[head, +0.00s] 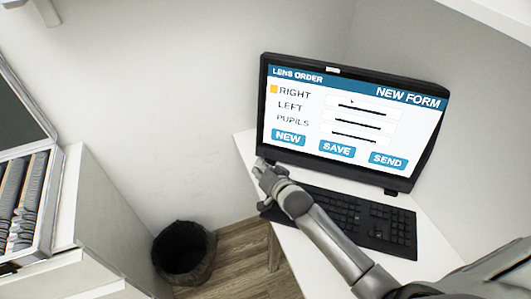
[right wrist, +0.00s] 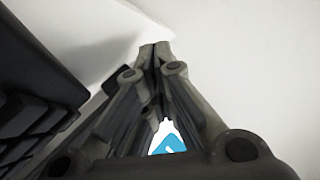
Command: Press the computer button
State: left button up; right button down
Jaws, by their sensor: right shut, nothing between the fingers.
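The computer monitor (head: 425,125) stands on the white desk, its screen headed LENS ORDER and NEW FORM. Blue on-screen buttons run along the bottom: NEW (head: 288,138), SAVE (head: 337,149) and SEND (head: 388,160). My right gripper (head: 262,165) is shut and empty, in front of the monitor's lower left corner, just below and left of NEW. I cannot tell whether it touches anything. In the right wrist view its closed fingertips (right wrist: 155,48) point at a pale surface; a blue-and-white patch shows between the finger links. My left gripper is not in view.
A black keyboard (head: 380,225) lies before the monitor, partly behind my right arm; dark keys fill the left of the wrist view (right wrist: 25,120). A dark waste bin (head: 183,255) stands on the wooden floor. At left, an open case (head: 50,205) rests on a white cabinet (head: 105,225).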

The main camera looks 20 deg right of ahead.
jog(key=shift+s+a+r+p, duration=0.25)
jog(key=shift+s+a+p, duration=0.15)
jog(key=shift+s, duration=0.2)
jog(key=shift+s+a+r+p, duration=0.2)
jog(key=shift+s+a+p, duration=0.05)
jog(key=shift+s+a, duration=0.45)
jog(key=shift+s, duration=0.15)
